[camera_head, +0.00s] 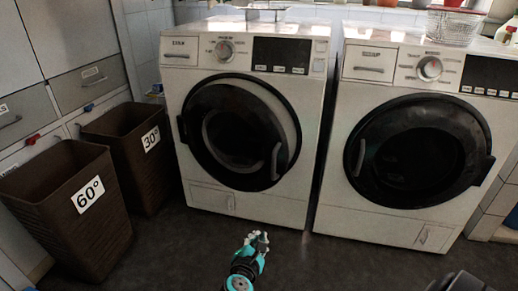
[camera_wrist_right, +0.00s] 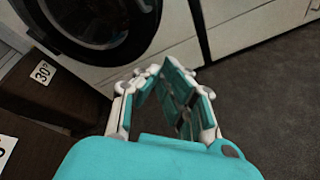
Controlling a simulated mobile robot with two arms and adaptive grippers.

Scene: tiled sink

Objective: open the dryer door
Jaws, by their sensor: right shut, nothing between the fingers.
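Two white front-loading machines stand side by side; I cannot tell from the labels which is the dryer. The left machine (camera_head: 200,160) has a round dark door (camera_head: 237,130) with a handle (camera_head: 276,160) on its right side. My left gripper is not in view.
Two brown baskets, marked 60° (camera_head: 75,215) and 30° (camera_head: 125,150), stand on the left by grey drawers (camera_head: 85,85). A wire basket (camera_head: 452,27) sits on the right machine. The dark floor (camera_head: 340,260) in front of the machines is clear.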

